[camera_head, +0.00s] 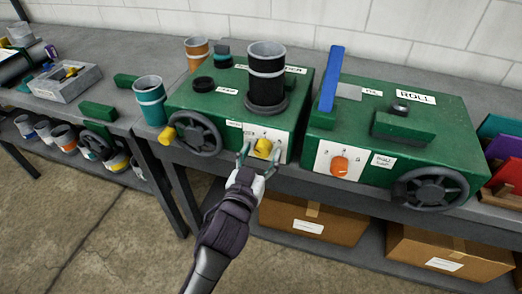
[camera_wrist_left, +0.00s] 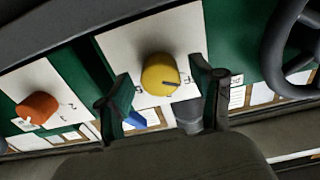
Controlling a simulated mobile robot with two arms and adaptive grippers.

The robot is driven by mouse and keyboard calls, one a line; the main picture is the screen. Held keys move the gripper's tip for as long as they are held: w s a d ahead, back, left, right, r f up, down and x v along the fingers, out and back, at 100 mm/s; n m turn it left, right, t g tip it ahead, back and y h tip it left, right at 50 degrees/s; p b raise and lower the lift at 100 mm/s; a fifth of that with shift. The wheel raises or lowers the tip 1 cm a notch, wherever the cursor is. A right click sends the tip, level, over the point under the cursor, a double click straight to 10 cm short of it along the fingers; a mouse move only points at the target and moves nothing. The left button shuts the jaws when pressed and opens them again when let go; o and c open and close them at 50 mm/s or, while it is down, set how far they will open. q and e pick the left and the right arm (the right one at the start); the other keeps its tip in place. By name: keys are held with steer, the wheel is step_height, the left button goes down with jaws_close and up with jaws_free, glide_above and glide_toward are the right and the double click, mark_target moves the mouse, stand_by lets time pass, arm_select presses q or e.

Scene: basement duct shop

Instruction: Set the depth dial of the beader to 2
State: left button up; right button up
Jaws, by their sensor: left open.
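The beader (camera_head: 218,107) is the left green machine on the bench; the label on its top is partly hidden. Its yellow dial (camera_head: 263,147) sits on a white plate at the front right corner. My left gripper (camera_head: 259,157) is open, with one finger on each side of the dial. In the left wrist view the fingertips (camera_wrist_left: 164,88) stand apart from the dial's sides. My right gripper is not in view.
A second green machine labelled ROLL (camera_head: 437,118) stands right of the beader, with an orange dial (camera_head: 339,166) and a blue lever (camera_head: 332,78). A grey handwheel (camera_head: 195,134) is left of the yellow dial. Cardboard boxes (camera_head: 314,219) sit on the shelf below.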

arm_select(q)
steer(key=shift+w, duration=0.2)
steer(key=c, duration=1.1)
steer(key=shift+c, duration=0.2)
